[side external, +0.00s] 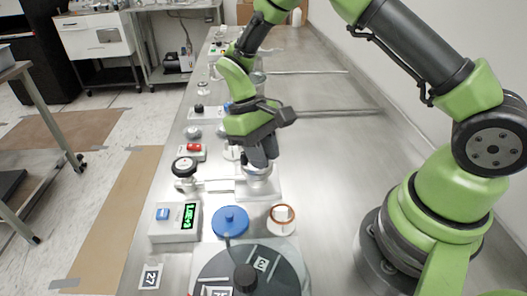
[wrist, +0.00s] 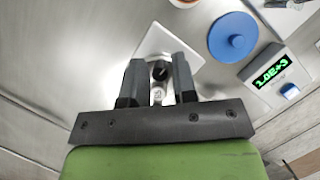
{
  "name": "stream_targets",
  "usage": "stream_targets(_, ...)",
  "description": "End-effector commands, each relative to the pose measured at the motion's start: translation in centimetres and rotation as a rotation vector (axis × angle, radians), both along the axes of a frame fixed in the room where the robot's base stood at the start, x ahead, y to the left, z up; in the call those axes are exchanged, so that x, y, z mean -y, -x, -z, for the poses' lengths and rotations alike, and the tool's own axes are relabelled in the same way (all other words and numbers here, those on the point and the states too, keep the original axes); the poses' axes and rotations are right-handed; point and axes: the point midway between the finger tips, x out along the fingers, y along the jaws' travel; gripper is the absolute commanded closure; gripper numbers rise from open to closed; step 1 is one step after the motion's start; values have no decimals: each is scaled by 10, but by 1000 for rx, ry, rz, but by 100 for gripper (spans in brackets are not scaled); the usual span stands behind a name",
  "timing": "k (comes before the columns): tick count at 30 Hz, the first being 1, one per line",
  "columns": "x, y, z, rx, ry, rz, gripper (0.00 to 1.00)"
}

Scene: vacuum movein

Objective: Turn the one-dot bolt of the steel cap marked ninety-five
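A small steel cap (side external: 257,172) stands on a pale square plate (side external: 265,189) in the middle of the bench. In the wrist view the cap (wrist: 158,92) shows between my fingers with a small pale label whose digits are too small to read surely. A dark round bolt-like part (wrist: 160,70) lies just beyond the label. Dots on it cannot be made out. My gripper (side external: 262,160) points down just over the cap. In the wrist view my gripper (wrist: 158,75) has its two dark fingers apart, one on each side of the cap, with narrow gaps showing. The fingers hide parts of the cap.
A blue knobbed disc (side external: 230,221), a white ring-shaped part (side external: 281,219) and a box with a green display (side external: 176,222) stand nearer the camera. A large dark disc (side external: 250,270) is in front. A gauge (side external: 185,168) sits left of the cap.

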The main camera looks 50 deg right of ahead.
Motion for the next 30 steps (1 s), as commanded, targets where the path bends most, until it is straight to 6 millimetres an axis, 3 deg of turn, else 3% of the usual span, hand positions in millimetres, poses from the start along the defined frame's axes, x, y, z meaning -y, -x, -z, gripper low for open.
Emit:
stream_targets(1, 0, 0, 0, 0, 0, 0, 79)
stream_targets(4, 0, 0, 0, 0, 0, 0, 100)
stream_targets(9, 0, 0, 0, 0, 0, 26, 100)
stream_targets(18, 2, 0, 0, -1, 1, 390, 100)
stream_targets(26, 2, 0, 0, 0, 1, 405, 100)
stream_targets(27, 2, 0, 0, 0, 1, 405, 83)
stream_targets(28, 2, 0, 0, 0, 1, 405, 76)
stream_targets(30, 2, 0, 0, 0, 2, 404, 74)
